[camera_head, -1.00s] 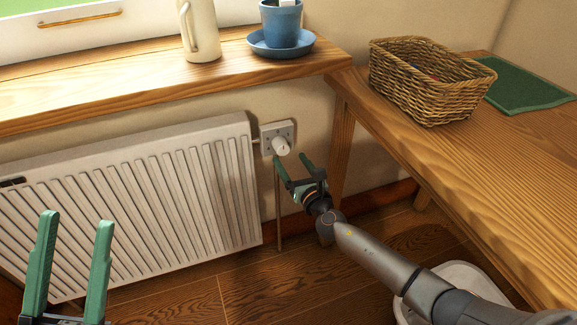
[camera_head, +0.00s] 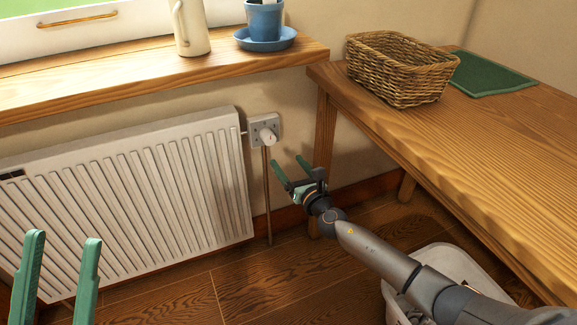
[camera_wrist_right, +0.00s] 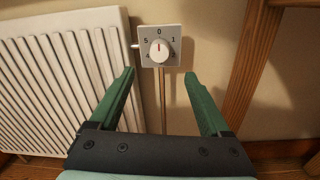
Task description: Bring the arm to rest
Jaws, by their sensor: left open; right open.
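My right gripper (camera_head: 292,165) is open and empty in the head view, just right of and below the radiator's dial (camera_head: 267,136). In the right wrist view, the open right gripper (camera_wrist_right: 160,82) has its green fingers pointing towards the dial (camera_wrist_right: 159,50), which lies beyond and between the fingertips. The dial is a white knob on a square plate marked with numbers, its red mark pointing up near 0. The fingers are apart from the knob. My left gripper (camera_head: 62,240) is open and empty at the lower left, in front of the radiator.
A white radiator (camera_head: 130,200) stands below the wooden sill (camera_head: 110,80), which holds a white jug (camera_head: 190,28) and a blue pot (camera_head: 265,20). A wooden table (camera_head: 480,150) with a wicker basket (camera_head: 400,68) and green mat (camera_head: 490,75) stands right. A pale bin (camera_head: 450,262) is under my right arm.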

